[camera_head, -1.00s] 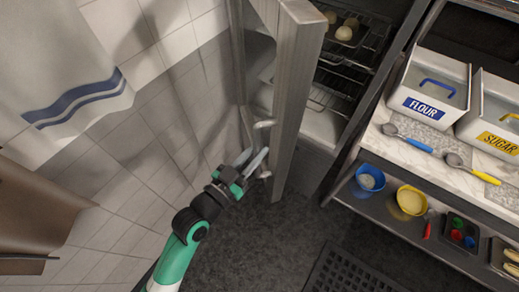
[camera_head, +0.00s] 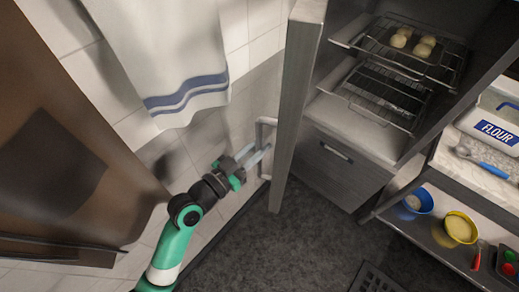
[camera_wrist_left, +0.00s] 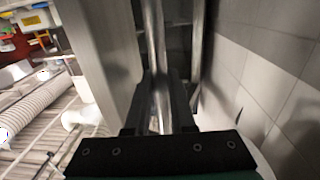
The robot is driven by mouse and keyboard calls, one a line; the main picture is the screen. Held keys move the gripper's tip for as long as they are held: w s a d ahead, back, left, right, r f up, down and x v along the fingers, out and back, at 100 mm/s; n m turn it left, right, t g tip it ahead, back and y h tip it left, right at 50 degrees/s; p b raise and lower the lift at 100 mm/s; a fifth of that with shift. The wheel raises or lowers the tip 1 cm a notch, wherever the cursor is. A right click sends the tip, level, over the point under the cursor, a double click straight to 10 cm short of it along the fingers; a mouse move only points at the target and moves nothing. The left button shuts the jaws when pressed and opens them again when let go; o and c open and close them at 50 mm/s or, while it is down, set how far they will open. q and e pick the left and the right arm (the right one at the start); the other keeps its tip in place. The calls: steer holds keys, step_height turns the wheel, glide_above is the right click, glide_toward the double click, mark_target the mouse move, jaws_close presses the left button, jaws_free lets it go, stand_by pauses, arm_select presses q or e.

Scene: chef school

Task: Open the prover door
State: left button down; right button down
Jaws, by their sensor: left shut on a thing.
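The prover door (camera_head: 299,95) is a tall grey metal panel, seen nearly edge-on and swung wide from the cabinet. Its bar handle (camera_head: 259,133) is on the left face. My left gripper (camera_head: 262,155) is shut on the handle's lower part. In the left wrist view the handle bar (camera_wrist_left: 157,45) runs down between the fingers of my left gripper (camera_wrist_left: 160,110). The open prover (camera_head: 360,125) shows wire racks (camera_head: 395,90) with several dough balls (camera_head: 412,42) on the upper one. My right gripper is not in view.
A tiled wall and a hanging striped towel (camera_head: 165,55) are left of the door. A brown panel (camera_head: 60,140) stands at far left. At right, a counter holds a flour bin (camera_head: 492,125); blue (camera_head: 419,201) and yellow (camera_head: 460,228) bowls sit below.

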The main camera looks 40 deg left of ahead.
arm_select(q)
steer(key=shift+f, duration=0.2)
steer(key=c, duration=0.8)
jaws_free()
steer(key=shift+w+r, duration=0.1)
steer(key=shift+o, duration=0.2)
steer(key=s+a, duration=0.1)
steer(key=s, duration=1)
steer(key=shift+s+a, duration=0.2)
steer(key=shift+s, duration=0.1)
